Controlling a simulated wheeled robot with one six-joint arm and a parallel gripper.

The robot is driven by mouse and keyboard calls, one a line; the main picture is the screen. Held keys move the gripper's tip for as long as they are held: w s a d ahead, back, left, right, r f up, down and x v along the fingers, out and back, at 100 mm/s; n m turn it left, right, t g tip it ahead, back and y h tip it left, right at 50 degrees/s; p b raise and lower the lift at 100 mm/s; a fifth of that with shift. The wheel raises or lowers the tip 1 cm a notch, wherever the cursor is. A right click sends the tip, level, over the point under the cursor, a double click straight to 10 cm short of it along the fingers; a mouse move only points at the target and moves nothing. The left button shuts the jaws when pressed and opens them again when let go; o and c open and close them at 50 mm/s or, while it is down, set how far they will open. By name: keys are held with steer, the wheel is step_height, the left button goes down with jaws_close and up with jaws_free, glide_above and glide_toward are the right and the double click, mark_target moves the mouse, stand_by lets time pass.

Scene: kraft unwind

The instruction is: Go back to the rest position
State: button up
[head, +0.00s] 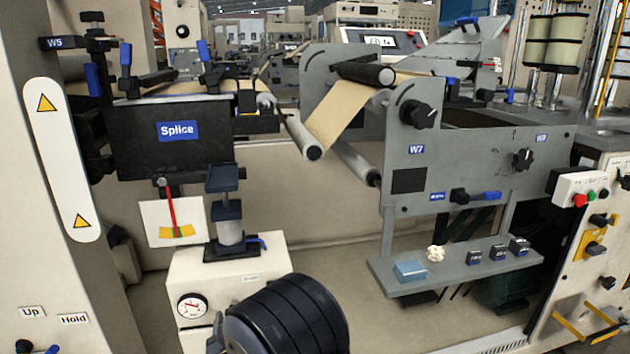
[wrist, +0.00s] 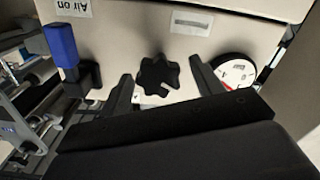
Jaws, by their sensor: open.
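My gripper (wrist: 160,67) shows in the wrist view with its two dark fingers spread apart and nothing held. A black star-shaped knob (wrist: 157,76) on a cream box shows between the fingertips, with a gap on each side. I cannot tell how far the fingertips are from the box face. In the head view, the dark ribbed part of my arm is at bottom centre, in front of the cream box (head: 187,268); my fingers are hidden there.
A round gauge (wrist: 234,74) is right of the fingers, and a blue-handled valve (wrist: 61,45) is left of them. In the head view, the black Splice unit (head: 140,150) stands above the box. A grey shelf (head: 450,278) with small items juts out at right.

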steer(key=shift+w+a, duration=0.1)
steer(key=shift+w, duration=0.35)
steer(key=shift+s, duration=0.1)
steer(key=shift+r, duration=0.1)
